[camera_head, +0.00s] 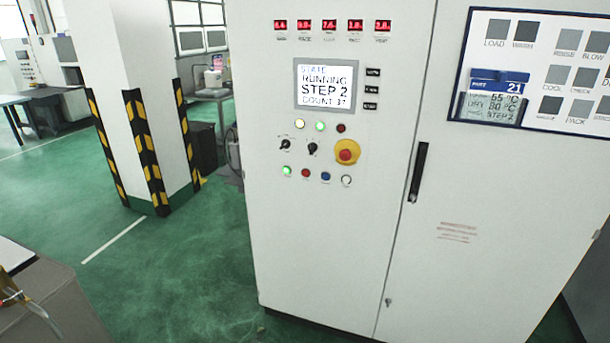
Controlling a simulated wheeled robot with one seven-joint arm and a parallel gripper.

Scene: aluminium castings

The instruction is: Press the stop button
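A tall white control cabinet (330,250) stands in the middle and right. Its bottom button row has a lit green button (286,170), a small red button (305,172), a blue button (325,176) and a white button (347,180). A large red mushroom button on a yellow round plate (346,152) sits above the row's right end. The button labels are too small to read, so I cannot tell which is marked stop. The screen (324,84) reads "STATE RUNNING STEP 2 COUNT 37". My gripper is not in view.
Two black selector switches (285,144) and three lamps sit above the buttons. A black door handle (417,172) is right of the panel. A pillar with striped guards (153,150) stands left. A grey unit (50,305) fills the lower left corner. Green floor lies open between.

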